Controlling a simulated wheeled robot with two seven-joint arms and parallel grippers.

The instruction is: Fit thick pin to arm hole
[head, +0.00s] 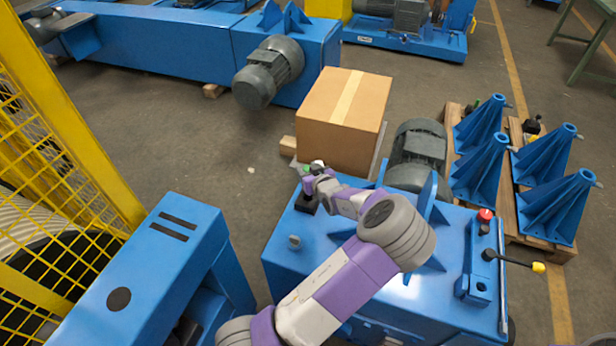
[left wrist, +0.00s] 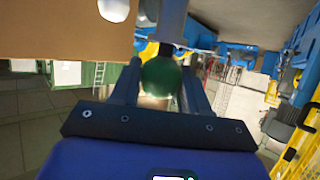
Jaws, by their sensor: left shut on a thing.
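My left gripper (head: 314,172) is over the far left corner of the blue machine top (head: 335,240). In the left wrist view its fingers (left wrist: 160,92) are shut on a green ball knob (left wrist: 160,77). A thick grey shaft (left wrist: 172,20) runs from the knob, away from the gripper; I take this to be the thick pin. In the head view only a little green (head: 307,168) shows at the fingertips. A small black part (head: 306,203) is just below them; I cannot tell whether they touch. I cannot make out the arm hole.
A cardboard box (head: 343,115) and a grey motor (head: 418,152) stand beyond the machine top. A red knob (head: 485,215) and a yellow-knobbed lever (head: 520,262) are at its right side. Blue brackets (head: 550,205) stand on pallets at right. A yellow fence (head: 60,150) is at left.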

